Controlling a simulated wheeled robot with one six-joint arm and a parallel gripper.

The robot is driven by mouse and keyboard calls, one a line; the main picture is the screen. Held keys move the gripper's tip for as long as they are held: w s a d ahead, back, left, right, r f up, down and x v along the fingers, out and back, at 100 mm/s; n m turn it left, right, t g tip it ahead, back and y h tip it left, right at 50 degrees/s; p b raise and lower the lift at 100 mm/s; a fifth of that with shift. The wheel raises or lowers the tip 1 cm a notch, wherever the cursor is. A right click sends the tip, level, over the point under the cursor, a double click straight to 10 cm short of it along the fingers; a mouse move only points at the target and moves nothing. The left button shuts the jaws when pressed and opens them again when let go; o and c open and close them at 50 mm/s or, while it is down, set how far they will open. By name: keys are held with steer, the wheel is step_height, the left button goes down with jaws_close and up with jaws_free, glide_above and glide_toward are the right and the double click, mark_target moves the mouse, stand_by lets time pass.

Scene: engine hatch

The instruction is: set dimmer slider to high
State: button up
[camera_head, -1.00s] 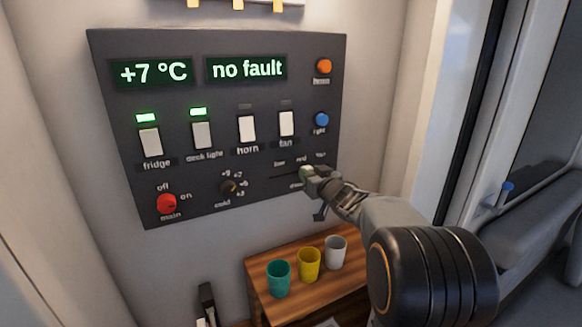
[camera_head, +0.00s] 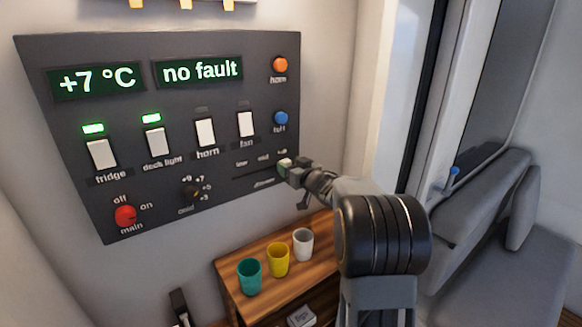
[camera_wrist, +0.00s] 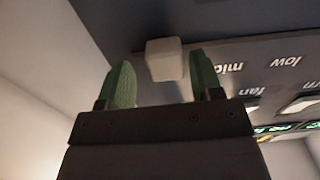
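The dimmer slider's pale knob (camera_head: 285,162) is at the right end of its dark track (camera_head: 250,178), under the rightmost label, past "mid". My gripper (camera_head: 289,167) is at this knob. In the wrist view the knob (camera_wrist: 165,58) stands between the two green fingers of my gripper (camera_wrist: 164,78). The fingers are apart, with a narrow gap showing on each side of the knob. The "mid" label (camera_wrist: 231,68) is to the right of the knob there, upside down. The rightmost label is hidden in the wrist view.
The dark panel (camera_head: 60,135) also carries the fan switch (camera_head: 246,124), a blue button (camera_head: 281,118) and an orange button (camera_head: 280,64). Below, a wooden shelf (camera_head: 235,296) holds teal (camera_head: 250,276), yellow (camera_head: 278,260) and white (camera_head: 303,245) cups. A grey seat (camera_head: 485,190) is at right.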

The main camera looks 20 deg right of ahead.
steer(key=shift+a, duration=0.1)
steer(key=s+d+b, duration=0.2)
steer(key=s+b, duration=0.1)
steer(key=s, duration=1)
steer(key=shift+s+d, duration=0.25)
steer(key=shift+d, duration=0.1)
steer(key=s+a+f+m+g+h, duration=0.1)
steer(key=s+a+f+g, duration=0.5)
steer(key=s+a, duration=0.2)
steer(key=s+a+f+m+g+h, duration=0.1)
steer(key=s+a+f+g+h, duration=0.1)
steer(key=s+a+f+g, duration=0.4)
steer(key=s+a, duration=0.2)
steer(key=s, duration=0.3)
steer(key=shift+s+a+g, duration=0.25)
steer(key=shift+a+g, duration=0.15)
steer(key=shift+f, duration=0.1)
stand_by(1.8)
